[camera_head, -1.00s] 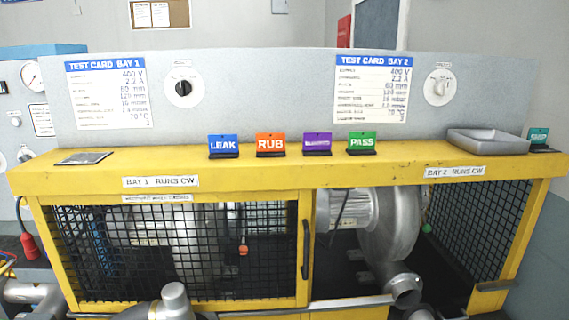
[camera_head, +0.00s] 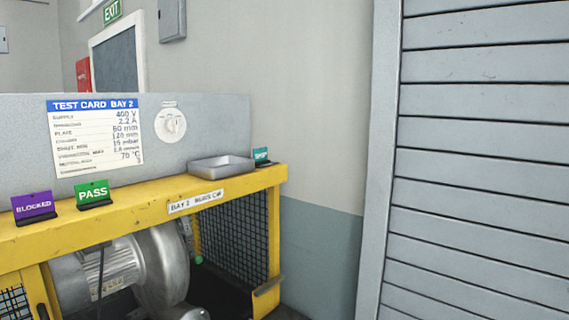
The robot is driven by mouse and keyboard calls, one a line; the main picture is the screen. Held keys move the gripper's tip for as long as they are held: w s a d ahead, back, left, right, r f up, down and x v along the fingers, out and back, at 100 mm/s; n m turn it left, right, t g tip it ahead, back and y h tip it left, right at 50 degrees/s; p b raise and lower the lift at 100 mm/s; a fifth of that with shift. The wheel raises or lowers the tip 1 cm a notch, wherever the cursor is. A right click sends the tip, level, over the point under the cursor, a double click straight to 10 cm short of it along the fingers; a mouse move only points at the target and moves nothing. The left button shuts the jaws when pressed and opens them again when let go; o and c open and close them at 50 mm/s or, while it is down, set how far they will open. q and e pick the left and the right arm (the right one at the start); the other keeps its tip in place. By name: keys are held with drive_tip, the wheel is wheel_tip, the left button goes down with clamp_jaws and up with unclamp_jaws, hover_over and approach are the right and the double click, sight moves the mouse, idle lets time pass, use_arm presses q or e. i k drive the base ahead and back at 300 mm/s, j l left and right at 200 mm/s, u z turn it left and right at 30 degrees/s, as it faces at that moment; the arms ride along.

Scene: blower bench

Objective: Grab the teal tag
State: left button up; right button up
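The teal tag (camera_head: 261,155) stands upright in a small dark holder at the far right end of the yellow bench top (camera_head: 150,212). Its lettering is too small to read. It is just behind and to the right of a grey metal tray (camera_head: 221,167). Neither of my grippers shows in the head view.
A green PASS tag (camera_head: 92,192) and a purple BLOCKED tag (camera_head: 34,206) stand on the bench top further left. Below is a caged bay with a blower (camera_head: 160,265). A grey slatted shutter (camera_head: 480,160) fills the right side. A bare wall (camera_head: 320,170) lies between bench and shutter.

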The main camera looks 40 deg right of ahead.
sight(261, 155)
drive_tip(key=z, duration=0.95)
drive_tip(key=u, duration=0.1)
drive_tip(key=i+l, duration=0.05)
